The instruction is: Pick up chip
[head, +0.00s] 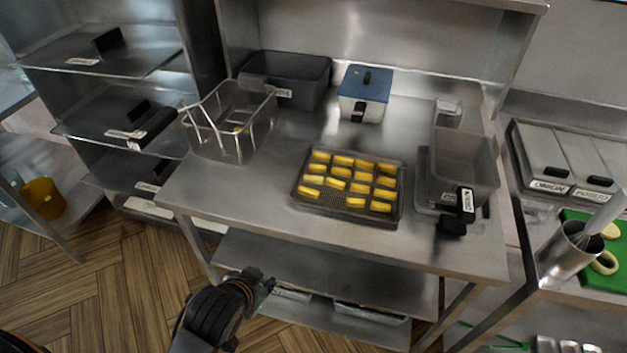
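Several yellow chips (357,187) lie in rows on a dark perforated tray (394,216) in the middle of the steel table. The front row has a bare patch left of centre. My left gripper (262,283) is low in front of the table's front edge, below the tabletop and apart from the tray. It is small and dark, and I cannot tell whether its fingers are open. My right gripper is out of view.
A dark grey bin (290,77) and a blue-lidded white box (364,94) stand at the back. A clear grey container (460,165) stands right of the tray. Shelves are at the left, and a metal cylinder (570,250) at the right. The tabletop's front left is clear.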

